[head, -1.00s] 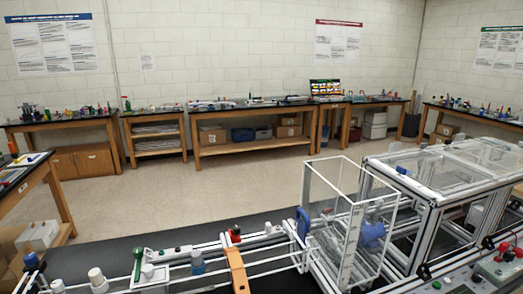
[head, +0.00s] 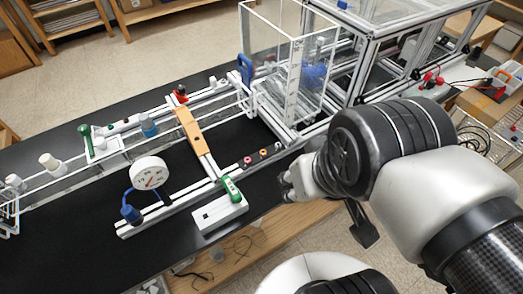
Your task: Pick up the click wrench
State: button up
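I cannot pick out the click wrench with certainty in the head view. A green-handled item (head: 231,189) lies by a white box at the front edge of the black bench, and another green-handled item (head: 86,137) stands by the frame's back left. Either is too small to identify. My arm comes in from the right, its dark wrist joint over the bench's front edge. A dark part of my gripper (head: 363,228) shows below the wrist, apart from both green items. The arm hides most of it, so its opening and any contents are not visible.
An extrusion frame with an orange bar (head: 190,130) and a round white dial (head: 149,173) lies on the black bench (head: 60,235). A tall clear box (head: 285,60) and a larger clear-panelled enclosure stand at the back right. Bare bench lies at the front left.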

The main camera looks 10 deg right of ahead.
aim_at(234, 194)
jog(key=j+z, duration=0.2)
jog(key=z, duration=0.15)
jog(key=j+z, duration=0.2)
jog(key=z, duration=0.15)
jog(key=k+j+z, duration=0.1)
jog(key=z, duration=0.25)
